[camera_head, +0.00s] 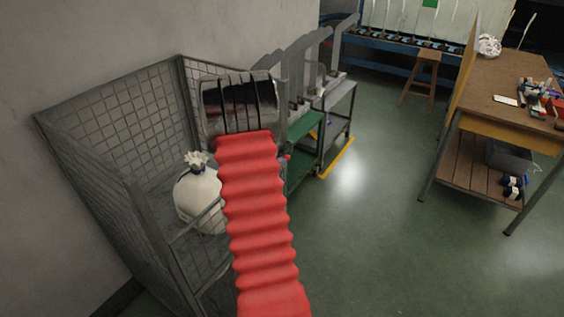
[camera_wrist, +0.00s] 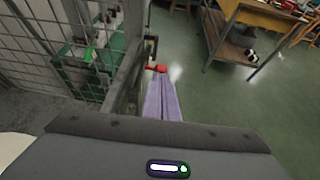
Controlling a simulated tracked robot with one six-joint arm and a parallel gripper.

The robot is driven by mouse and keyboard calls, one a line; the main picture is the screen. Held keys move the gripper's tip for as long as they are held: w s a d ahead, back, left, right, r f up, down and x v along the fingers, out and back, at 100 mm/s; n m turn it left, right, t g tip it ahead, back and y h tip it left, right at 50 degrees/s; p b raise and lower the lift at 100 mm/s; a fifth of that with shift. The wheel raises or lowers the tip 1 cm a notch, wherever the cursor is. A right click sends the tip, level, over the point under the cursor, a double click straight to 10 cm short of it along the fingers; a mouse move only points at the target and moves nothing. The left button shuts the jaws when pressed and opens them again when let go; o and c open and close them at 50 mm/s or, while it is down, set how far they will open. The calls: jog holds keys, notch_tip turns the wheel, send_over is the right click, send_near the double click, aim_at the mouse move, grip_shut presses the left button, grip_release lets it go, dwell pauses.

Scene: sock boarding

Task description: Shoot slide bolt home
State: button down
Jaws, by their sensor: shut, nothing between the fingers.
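A small red knob (camera_wrist: 158,69), which looks like the slide bolt's handle, sticks out to the right from the cage's grey post in the wrist view. It shows as a small red spot beside my arm in the head view (camera_head: 288,156). My gripper (camera_wrist: 162,79) has its lilac fingers shut together, with nothing between them. The fingertips are right at the knob in the wrist view; I cannot tell whether they touch it. The bolt's rod and its catch cannot be made out. In the head view my red-sleeved arm hides the gripper's fingers.
The wire mesh cage (camera_head: 108,105) stands against the wall, with a tied white sack (camera_head: 200,195) inside. A green cart (camera_head: 304,142) stands beyond it. A wooden workbench (camera_head: 500,95) and stool (camera_head: 424,72) are to the right. The green floor between is clear.

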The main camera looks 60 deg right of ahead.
jog(key=v, duration=1.2)
jog(key=shift+a+f, duration=0.2)
jog(key=shift+a, duration=0.3)
